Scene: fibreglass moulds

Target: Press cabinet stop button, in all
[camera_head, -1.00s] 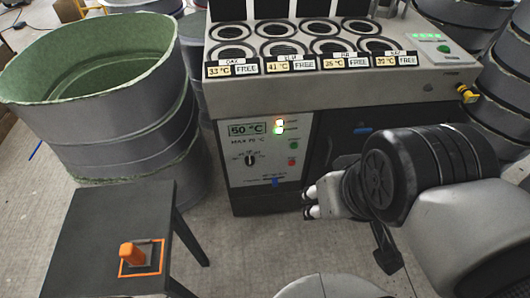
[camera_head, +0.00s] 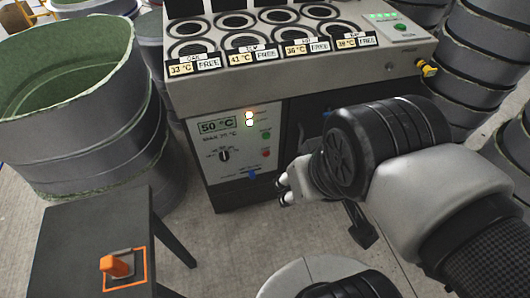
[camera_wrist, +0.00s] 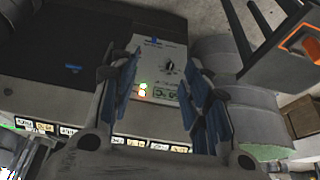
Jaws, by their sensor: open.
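The cabinet (camera_head: 290,94) stands ahead, with a pale control panel (camera_head: 217,161) on its front. The panel has a "50 °C" display, a dial (camera_head: 224,155), two lit lamps (camera_head: 249,119), a green button (camera_head: 266,134) and a red button (camera_head: 265,152) below it. The button labels are too small to read. My gripper (camera_head: 283,190) is open and empty, right of and below the red button in the head view, apparently not touching the panel. In the wrist view the panel (camera_wrist: 155,55) appears upside down between and beyond the spread fingers (camera_wrist: 165,100).
Several round wells with temperature and FREE labels line the cabinet top (camera_head: 270,35). A large green-lined mould (camera_head: 70,90) stands left. A dark table (camera_head: 85,235) with an orange-handled item (camera_head: 116,266) is front left. Stacked moulds (camera_head: 475,60) stand right. Floor before the panel is clear.

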